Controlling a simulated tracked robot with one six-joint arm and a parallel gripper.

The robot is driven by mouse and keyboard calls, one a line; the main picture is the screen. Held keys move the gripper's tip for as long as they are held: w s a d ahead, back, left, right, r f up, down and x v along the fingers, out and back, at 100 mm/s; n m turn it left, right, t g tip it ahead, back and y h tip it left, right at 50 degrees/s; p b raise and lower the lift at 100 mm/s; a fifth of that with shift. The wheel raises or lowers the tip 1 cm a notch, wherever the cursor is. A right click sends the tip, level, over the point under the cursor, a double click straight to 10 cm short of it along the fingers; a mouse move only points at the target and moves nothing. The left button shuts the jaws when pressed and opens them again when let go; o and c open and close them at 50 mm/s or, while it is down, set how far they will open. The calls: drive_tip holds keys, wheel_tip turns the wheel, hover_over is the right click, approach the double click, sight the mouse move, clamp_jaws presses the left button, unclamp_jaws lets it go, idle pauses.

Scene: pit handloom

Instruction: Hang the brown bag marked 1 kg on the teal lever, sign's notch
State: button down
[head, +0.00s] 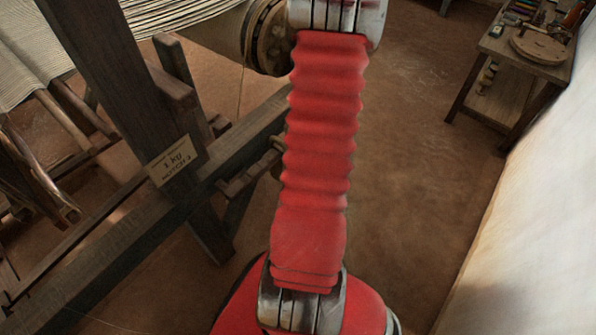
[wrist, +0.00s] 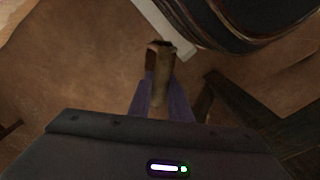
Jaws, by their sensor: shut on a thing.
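In the wrist view, the two purple-grey fingers of my gripper (wrist: 161,100) are shut on a narrow brown thing (wrist: 159,68) with a dark top end. Its marking does not show, so I cannot tell whether it is the 1 kg bag. My gripper is out of the head view. A tan sign (head: 177,161) is fixed to a dark post of the loom at left; it reads "1 KG" and seems to read "NOTCH 3", with a small unreadable line above. I cannot make out a teal lever in either view; my red arm hides part of the loom.
The loom's dark wooden frame (head: 110,235) fills the left, with a cloth roller (head: 265,35) at the top. A wooden bench (head: 520,45) with small tools stands at upper right beside a white wall (head: 550,170). The brown floor (head: 415,150) between is clear.

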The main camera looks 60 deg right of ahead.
drive_tip(key=w+d+r+n, duration=0.3)
drive_tip(key=w+d+n, duration=0.5)
drive_tip(key=w, duration=0.3)
drive_tip(key=shift+d, duration=0.7)
drive_tip(key=shift+s, duration=0.1)
drive_tip(key=s+a, duration=0.2)
drive_tip(key=s, duration=1.2)
drive_tip(key=shift+s+a+r, duration=0.2)
drive_tip(key=shift+s+r, duration=0.05)
drive_tip(key=shift+r, duration=0.2)
idle(0.6)
idle(1.1)
drive_tip(key=shift+a+f, duration=0.1)
